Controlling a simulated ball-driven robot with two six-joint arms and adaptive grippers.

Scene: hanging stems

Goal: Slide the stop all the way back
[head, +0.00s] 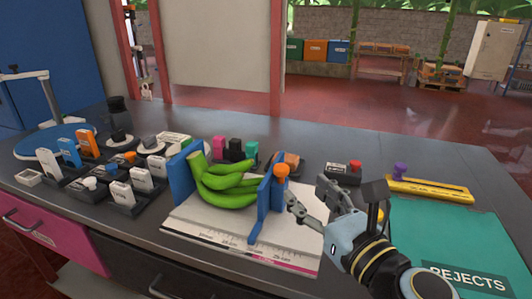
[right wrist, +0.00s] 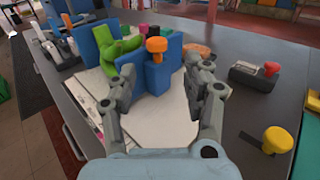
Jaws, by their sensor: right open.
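The stop (head: 266,205) is a blue upright plate with an orange knob (head: 282,170) on its right side. It stands on a white measuring board (head: 190,226) with a printed scale along its front edge. Green bananas (head: 228,185) lie between the stop and a fixed blue end plate (head: 181,176), close to the stop. My right gripper (head: 308,193) is open and empty, just right of the stop. In the right wrist view, the stop (right wrist: 155,78) and knob (right wrist: 157,44) show ahead, between the open fingers and seemingly beyond their tips. My left gripper is out of view.
A teal REJECTS mat (head: 440,235) lies at the right, with a yellow bar (head: 430,190) behind it. A block with a red knob (head: 345,173) stands behind my right gripper. Several labelled blocks and small holders crowd the counter's left (head: 122,193).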

